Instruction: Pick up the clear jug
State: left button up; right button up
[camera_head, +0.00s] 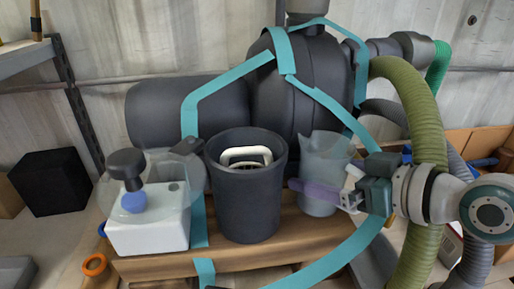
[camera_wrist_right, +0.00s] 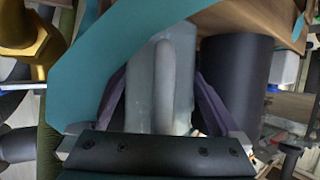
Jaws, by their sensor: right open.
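The clear jug (camera_head: 325,150) is a translucent grey pitcher standing upright on a wooden surface, right of a dark bin. My right gripper (camera_head: 316,192) reaches in from the right, with a purple finger across the front of the jug. In the right wrist view the jug (camera_wrist_right: 183,70) and its upright handle (camera_wrist_right: 163,85) lie between the two spread purple fingers of my right gripper (camera_wrist_right: 161,76). The gripper is open, and I cannot tell whether a finger touches the jug. My left gripper is not in view.
The dark bin (camera_head: 244,205) stands close left of the jug, with a white handle-like ring inside. A white box (camera_head: 150,225) is further left. Teal straps (camera_head: 232,84) and a large dark tank (camera_head: 300,95) are behind. A green ribbed hose (camera_head: 418,100) hangs at the right.

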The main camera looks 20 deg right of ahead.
jog(key=c, duration=0.3)
jog(key=shift+r, duration=0.1)
jog(key=c, duration=0.9)
jog(key=shift+s, duration=0.1)
